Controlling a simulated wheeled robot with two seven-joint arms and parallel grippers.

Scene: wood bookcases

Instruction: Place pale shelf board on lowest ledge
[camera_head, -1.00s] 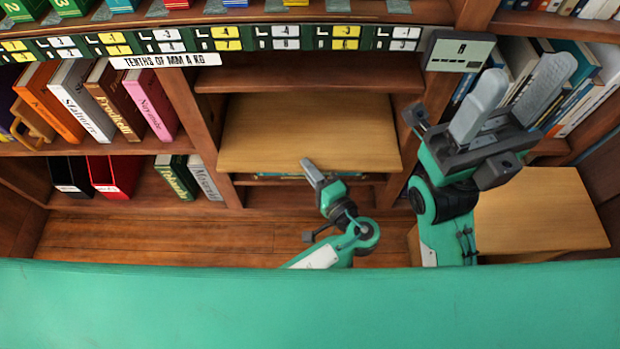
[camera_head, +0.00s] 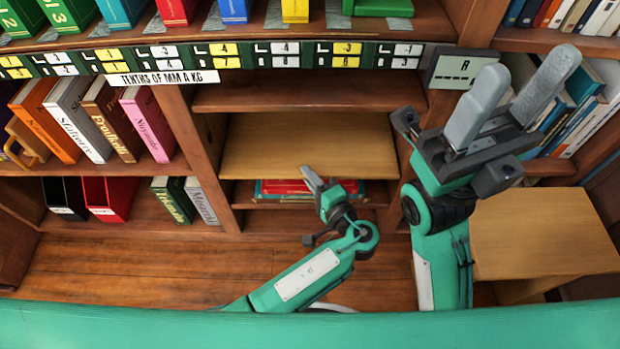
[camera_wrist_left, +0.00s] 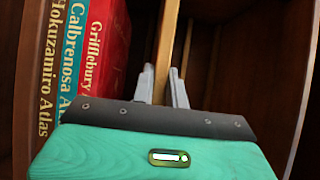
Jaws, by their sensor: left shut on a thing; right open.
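The pale shelf board (camera_head: 305,147) lies roughly level in the middle bay of the bookcase, below a dark fixed shelf (camera_head: 310,97) that hides its rear part. My left gripper (camera_head: 312,180) is at the board's front edge. In the left wrist view its fingers (camera_wrist_left: 164,84) are shut on the edge of the pale board (camera_wrist_left: 171,42). Whether the board rests on a ledge is hidden. My right gripper (camera_head: 528,72) is open and empty, raised at the right.
Flat-lying atlases (camera_head: 290,188) are just under the board; their spines (camera_wrist_left: 85,45) show beside it in the left wrist view. A wooden stool or table (camera_head: 545,230) stands at right. The floor (camera_head: 150,265) in front is clear.

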